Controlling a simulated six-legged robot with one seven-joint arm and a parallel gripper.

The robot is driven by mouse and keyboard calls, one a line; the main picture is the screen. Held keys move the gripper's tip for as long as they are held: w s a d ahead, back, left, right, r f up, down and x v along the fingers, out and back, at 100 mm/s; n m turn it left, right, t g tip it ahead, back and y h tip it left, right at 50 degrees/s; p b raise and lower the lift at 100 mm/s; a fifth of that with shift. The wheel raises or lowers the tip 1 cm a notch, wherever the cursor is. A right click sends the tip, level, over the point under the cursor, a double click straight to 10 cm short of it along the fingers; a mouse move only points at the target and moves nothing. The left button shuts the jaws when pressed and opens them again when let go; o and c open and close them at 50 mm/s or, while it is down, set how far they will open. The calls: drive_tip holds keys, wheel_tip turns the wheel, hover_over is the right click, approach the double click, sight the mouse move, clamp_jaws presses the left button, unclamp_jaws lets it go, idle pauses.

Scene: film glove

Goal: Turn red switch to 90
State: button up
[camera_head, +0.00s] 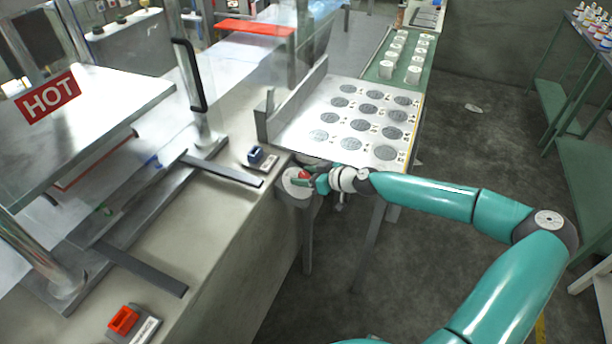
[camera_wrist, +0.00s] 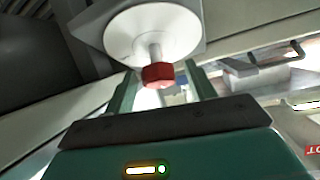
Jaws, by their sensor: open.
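The red switch (camera_head: 304,175) is a small red knob by a round whitish dial on the front corner of the machine bench. In the wrist view, the red knob (camera_wrist: 158,75) sits on a short pale stem from a white disc (camera_wrist: 150,35) on a grey mount. My gripper (camera_head: 318,184) is at the dial, close to the knob. In the wrist view, its two green fingers (camera_wrist: 160,83) are open, one on each side of the knob, with gaps. I cannot tell how deep the knob lies between them. The dial's markings are not readable.
A blue switch (camera_head: 256,155) and a red-orange switch (camera_head: 123,320) stand on the bench. A press plate with a HOT sign (camera_head: 48,97) is at left. The floor (camera_head: 470,150) at right is mostly clear.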

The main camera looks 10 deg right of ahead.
drive_tip(key=c, duration=1)
drive_tip(key=shift+o, duration=0.2)
drive_tip(key=shift+m, duration=0.4)
drive_tip(key=m+t+h, duration=0.1)
drive_tip(key=m+h, duration=0.2)
drive_tip(key=m, duration=0.1)
drive_tip(key=shift+m, duration=0.4)
drive_tip(key=m+h, duration=0.1)
drive_tip(key=m, duration=0.1)
drive_tip(key=m+h, duration=0.2)
drive_tip(key=m, duration=0.1)
drive_tip(key=shift+a+r+t+h, duration=0.1)
drive_tip(key=shift+r+t+h, duration=0.05)
drive_tip(key=shift+t+h, duration=0.15)
drive_tip(key=m+g+h, duration=0.1)
drive_tip(key=m+h, duration=0.2)
drive_tip(key=m, duration=0.2)
drive_tip(key=shift+m+g+h, duration=0.7)
drive_tip(key=shift+m+g, duration=0.2)
drive_tip(key=shift+m, duration=1.2)
